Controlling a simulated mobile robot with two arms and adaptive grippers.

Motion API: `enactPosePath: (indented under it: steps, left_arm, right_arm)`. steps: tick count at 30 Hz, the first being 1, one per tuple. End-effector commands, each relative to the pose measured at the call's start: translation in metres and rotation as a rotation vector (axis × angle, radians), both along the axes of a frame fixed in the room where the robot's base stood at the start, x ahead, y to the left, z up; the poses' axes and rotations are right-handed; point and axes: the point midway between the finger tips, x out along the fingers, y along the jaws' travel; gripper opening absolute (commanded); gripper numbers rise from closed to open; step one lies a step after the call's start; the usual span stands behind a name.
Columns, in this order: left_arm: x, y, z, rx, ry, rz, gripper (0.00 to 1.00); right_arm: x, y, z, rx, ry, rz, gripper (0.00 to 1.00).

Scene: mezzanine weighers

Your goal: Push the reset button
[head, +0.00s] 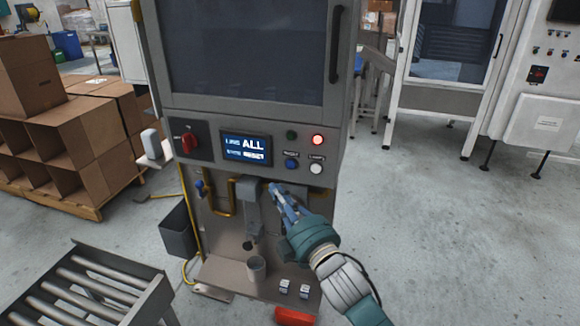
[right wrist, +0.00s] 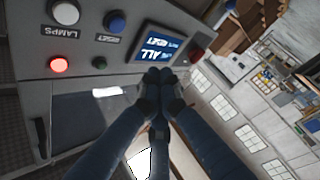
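The reset button is a blue round button (head: 291,163) on the grey machine's control panel, under a label that reads RESET. It also shows in the right wrist view (right wrist: 115,20), where the picture is turned over. My right gripper (head: 275,189) is below the blue button and a little left of it in the head view. In the right wrist view its fingertips (right wrist: 160,76) are together with nothing visible between them, in front of the screen's edge and apart from the blue button. My left gripper is not in view.
Beside the blue button are a white LAMPS button (head: 316,169), a lit red light (head: 317,140) and a dark green one (head: 291,135). The screen (head: 246,148) reads LINE ALL, STATE RESET. A red switch (head: 188,143) is at left. A roller conveyor (head: 95,290) stands lower left.

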Motion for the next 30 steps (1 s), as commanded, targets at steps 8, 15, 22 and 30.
enactPosePath:
  steps: [8, 15, 22, 30]
  left_arm:
    - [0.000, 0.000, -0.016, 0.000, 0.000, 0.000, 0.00]
    - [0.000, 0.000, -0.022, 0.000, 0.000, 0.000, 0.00]
    - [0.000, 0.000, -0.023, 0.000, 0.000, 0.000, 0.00]
    - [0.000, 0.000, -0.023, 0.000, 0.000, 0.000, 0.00]
  right_arm:
    - [0.037, -0.012, -0.002, -0.003, -0.001, 0.000, 0.00]
    - [0.065, -0.021, -0.001, -0.002, 0.000, -0.001, 0.00]
    - [0.075, -0.025, 0.000, 0.001, 0.000, 0.000, 0.00]
    - [0.076, -0.025, 0.000, 0.001, 0.001, -0.001, 0.00]
